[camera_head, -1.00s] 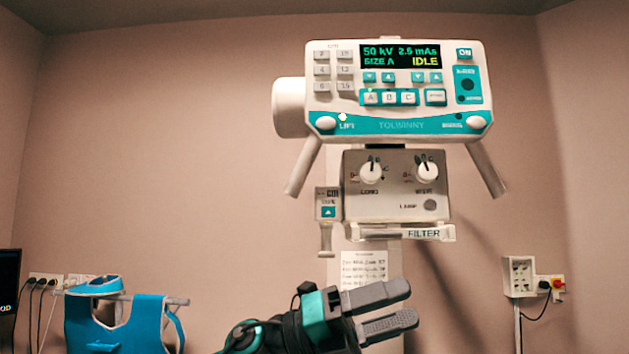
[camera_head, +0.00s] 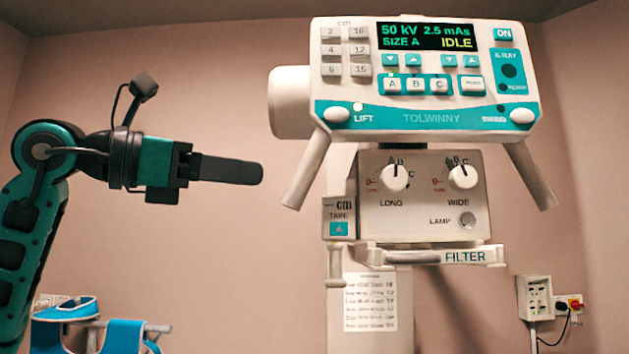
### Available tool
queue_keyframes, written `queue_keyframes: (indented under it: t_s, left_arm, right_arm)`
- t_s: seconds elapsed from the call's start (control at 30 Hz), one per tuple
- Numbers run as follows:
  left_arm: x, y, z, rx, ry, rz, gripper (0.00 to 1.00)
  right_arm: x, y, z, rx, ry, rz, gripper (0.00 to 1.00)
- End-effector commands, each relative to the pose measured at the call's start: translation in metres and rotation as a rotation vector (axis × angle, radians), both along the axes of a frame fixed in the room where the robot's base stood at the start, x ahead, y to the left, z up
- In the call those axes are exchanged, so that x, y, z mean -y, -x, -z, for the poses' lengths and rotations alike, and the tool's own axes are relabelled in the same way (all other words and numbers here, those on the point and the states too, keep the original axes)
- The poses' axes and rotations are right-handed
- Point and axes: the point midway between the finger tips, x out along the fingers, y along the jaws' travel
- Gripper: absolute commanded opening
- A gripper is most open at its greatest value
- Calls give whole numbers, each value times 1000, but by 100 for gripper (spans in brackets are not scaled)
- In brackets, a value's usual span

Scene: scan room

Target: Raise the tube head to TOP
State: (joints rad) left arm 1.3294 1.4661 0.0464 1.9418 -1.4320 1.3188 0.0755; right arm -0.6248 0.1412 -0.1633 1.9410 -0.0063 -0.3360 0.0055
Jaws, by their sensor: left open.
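The tube head (camera_head: 430,118) hangs at centre right, a white and teal unit whose display reads 50 kV, 2.5 mAs, SIZE A, IDLE. A white LIFT button (camera_head: 333,114) is at its lower left front. A slanted white handle (camera_head: 309,170) comes down on the left, and a matching handle (camera_head: 530,178) on the right. My left gripper (camera_head: 240,172) is left of the left handle, apart from it in the picture and pointing right. It is open and empty, seen edge-on with one finger overlapping the other. My right gripper is out of view.
Below the head is a collimator box (camera_head: 425,218) with LONG and WIDE knobs, a TAPE unit (camera_head: 339,220) and a FILTER rail (camera_head: 440,256). A blue apron (camera_head: 125,337) hangs lower left. A socket box (camera_head: 535,298) is on the right wall.

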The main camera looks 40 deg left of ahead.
Motion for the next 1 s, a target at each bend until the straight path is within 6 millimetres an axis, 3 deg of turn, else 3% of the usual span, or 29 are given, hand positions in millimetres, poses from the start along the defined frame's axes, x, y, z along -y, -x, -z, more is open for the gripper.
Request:
queue_keyframes:
  t_s: [0.5, 0.7, 1.0]
  left_arm:
    - [33, -94, -2, -2, 1, 8, 56]
    - [38, -110, -1, -1, 2, 6, 56]
    - [39, -113, 0, 0, 1, 5, 56]
  right_arm:
    - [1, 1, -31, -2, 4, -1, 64]
    - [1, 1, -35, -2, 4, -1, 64]
    - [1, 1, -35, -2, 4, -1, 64]
